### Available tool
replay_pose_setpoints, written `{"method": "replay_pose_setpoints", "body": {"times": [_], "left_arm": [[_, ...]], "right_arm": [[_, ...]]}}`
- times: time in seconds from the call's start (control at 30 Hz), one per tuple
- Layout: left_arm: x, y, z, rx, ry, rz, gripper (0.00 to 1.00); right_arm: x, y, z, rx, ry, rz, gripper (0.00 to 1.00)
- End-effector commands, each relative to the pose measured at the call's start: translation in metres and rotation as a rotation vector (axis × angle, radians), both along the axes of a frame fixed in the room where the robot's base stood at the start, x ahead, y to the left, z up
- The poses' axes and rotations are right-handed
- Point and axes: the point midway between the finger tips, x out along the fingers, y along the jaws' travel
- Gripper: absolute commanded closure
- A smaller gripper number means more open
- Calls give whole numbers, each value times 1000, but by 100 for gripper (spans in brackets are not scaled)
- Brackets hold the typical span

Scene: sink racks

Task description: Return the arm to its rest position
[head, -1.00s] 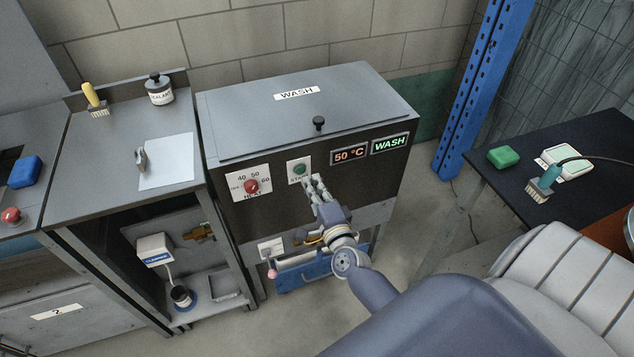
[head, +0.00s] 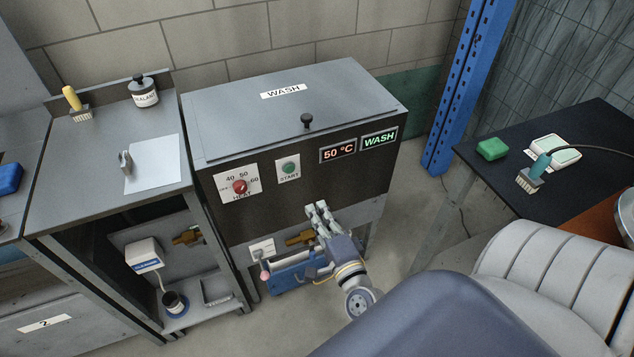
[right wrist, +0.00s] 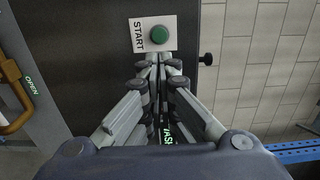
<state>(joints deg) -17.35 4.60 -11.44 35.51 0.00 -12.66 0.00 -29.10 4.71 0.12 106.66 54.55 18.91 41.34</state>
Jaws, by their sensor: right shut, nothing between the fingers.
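My right gripper (head: 318,208) is shut and empty, in front of the lower front of the grey wash machine (head: 362,88). In the head view it is below the green START button (head: 289,168) and apart from it. In the right wrist view the closed fingertips (right wrist: 160,60) point toward the START button (right wrist: 159,35). My right arm reaches in from the lower right of the head view. The displays on the machine read 50 °C (head: 339,152) and WASH (head: 379,139). My left gripper is not in view.
The red heat knob (head: 239,187) is left of the button. A blue drawer-like part (head: 290,285) and a brass valve (head: 298,238) are low on the machine, close to my right gripper. A black table (head: 560,195) with a brush (head: 535,174) stands at right. Floor between is clear.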

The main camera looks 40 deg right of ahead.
Motion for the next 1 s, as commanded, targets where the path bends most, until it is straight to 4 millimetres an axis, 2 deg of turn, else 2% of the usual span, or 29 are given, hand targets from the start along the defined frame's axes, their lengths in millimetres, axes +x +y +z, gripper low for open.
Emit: {"method": "replay_pose_setpoints", "body": {"times": [0.37, 0.47, 0.57, 0.67, 0.7, 0.77, 0.8, 0.87, 0.9, 0.97, 1.0], "left_arm": [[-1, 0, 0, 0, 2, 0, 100], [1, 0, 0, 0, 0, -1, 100], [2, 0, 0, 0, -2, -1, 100], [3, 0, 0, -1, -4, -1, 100], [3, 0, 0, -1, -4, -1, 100], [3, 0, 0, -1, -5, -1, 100], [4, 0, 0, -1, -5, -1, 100], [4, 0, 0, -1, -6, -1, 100], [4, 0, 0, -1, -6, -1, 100], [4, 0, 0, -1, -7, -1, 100], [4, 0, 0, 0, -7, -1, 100]], "right_arm": [[0, 0, -1, -2, 1, 1, 100], [0, 4, -14, -32, 35, 16, 100], [-2, 16, -55, -122, 133, 65, 100], [-13, 35, -119, -268, 288, 158, 100], [-21, 43, -148, -337, 357, 206, 100], [-36, 55, -190, -440, 458, 285, 100], [-48, 62, -217, -506, 523, 340, 100], [-70, 71, -257, -603, 618, 431, 100], [-87, 77, -282, -669, 679, 495, 100], [-115, 83, -319, -763, 769, 596, 100], [-136, 86, -341, -824, 826, 669, 100]]}}
